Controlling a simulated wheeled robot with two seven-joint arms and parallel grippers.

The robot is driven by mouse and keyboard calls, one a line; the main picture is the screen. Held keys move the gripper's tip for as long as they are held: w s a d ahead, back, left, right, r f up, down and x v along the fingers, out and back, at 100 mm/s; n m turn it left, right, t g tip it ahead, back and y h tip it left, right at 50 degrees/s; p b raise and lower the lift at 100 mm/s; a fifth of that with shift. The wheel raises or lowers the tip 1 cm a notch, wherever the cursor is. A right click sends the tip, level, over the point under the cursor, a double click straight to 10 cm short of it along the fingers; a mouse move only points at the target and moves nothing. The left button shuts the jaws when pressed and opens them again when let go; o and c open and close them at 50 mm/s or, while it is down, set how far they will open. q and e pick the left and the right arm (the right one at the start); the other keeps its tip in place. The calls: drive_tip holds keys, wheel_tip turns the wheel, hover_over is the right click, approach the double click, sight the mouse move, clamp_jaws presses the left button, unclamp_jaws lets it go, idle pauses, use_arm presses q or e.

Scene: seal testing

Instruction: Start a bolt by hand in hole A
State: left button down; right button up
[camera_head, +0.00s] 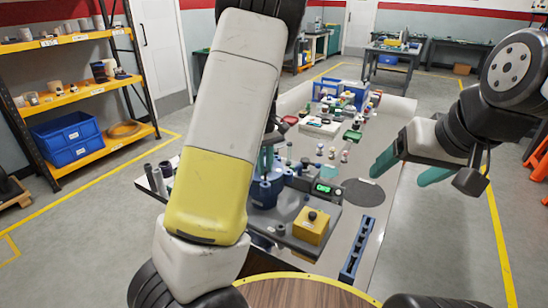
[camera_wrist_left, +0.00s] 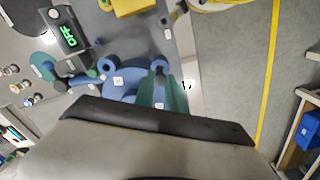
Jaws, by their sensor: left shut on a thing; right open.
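The blue round fixture (camera_head: 264,191) stands on the bench, partly behind my left arm. In the left wrist view it is a blue flange body (camera_wrist_left: 118,82) with round lugs around its edge. My left gripper (camera_head: 267,158) points down over this fixture and is mostly hidden by my arm. In the left wrist view its teal fingers (camera_wrist_left: 163,88) are shut at one side of the flange. The small thing between them, taken as the bolt, is hidden, and hole A cannot be told apart. My right gripper (camera_head: 405,170) is open and empty, right of the bench.
Near the fixture are a meter with a green display (camera_head: 324,188), a yellow block (camera_head: 311,225), a dark round pad (camera_head: 362,192) and a blue slotted rack (camera_head: 357,250). Several small parts and bins crowd the bench's far half. Floor right of the bench is clear.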

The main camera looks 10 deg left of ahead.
use_arm(q)
drive_tip(key=shift+f, duration=0.75)
drive_tip(key=shift+f, duration=1)
idle(0.7)
drive_tip(key=m, duration=0.4)
drive_tip(key=shift+m, duration=0.3)
drive_tip(key=m, duration=0.3)
